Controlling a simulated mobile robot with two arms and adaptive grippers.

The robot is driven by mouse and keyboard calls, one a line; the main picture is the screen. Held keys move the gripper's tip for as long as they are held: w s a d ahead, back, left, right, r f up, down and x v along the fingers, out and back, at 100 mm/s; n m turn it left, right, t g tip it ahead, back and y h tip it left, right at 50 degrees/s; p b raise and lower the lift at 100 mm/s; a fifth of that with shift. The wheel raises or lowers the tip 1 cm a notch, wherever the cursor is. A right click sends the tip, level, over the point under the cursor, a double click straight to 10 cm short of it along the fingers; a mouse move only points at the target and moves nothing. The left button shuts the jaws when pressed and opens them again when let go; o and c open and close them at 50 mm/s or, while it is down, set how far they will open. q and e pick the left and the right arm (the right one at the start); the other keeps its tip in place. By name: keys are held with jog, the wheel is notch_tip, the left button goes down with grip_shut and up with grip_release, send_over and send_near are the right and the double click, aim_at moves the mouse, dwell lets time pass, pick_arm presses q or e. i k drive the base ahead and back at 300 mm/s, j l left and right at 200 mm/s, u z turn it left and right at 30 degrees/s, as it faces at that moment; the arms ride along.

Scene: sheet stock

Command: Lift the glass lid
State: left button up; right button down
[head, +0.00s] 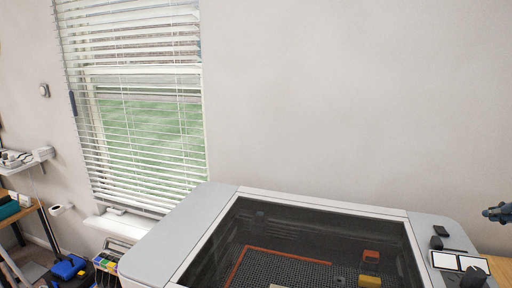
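The glass lid (310,232) is a dark, see-through panel in a pale frame, set in the top of a grey and white machine (165,240). It appears to lie flat and closed; its front edge is below the picture. My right gripper (488,213) pokes in at the right edge, beyond the machine's right side and apart from the lid. Only its dark bluish tip shows, too small to tell open or shut. My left gripper is out of view.
Under the glass are a dark mesh bed, an orange-red strip (285,254), an orange block (371,255) and a yellow block (369,281). A control panel (460,262) with dark knobs sits at the machine's right. A blinded window (145,110) and bare wall stand behind.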

aim_at(174, 283)
jog(key=k+j, duration=0.15)
jog(key=k, duration=0.2)
jog(key=k+j, duration=0.2)
jog(key=k, duration=0.15)
jog(key=k+j, duration=0.15)
jog(key=k, duration=0.25)
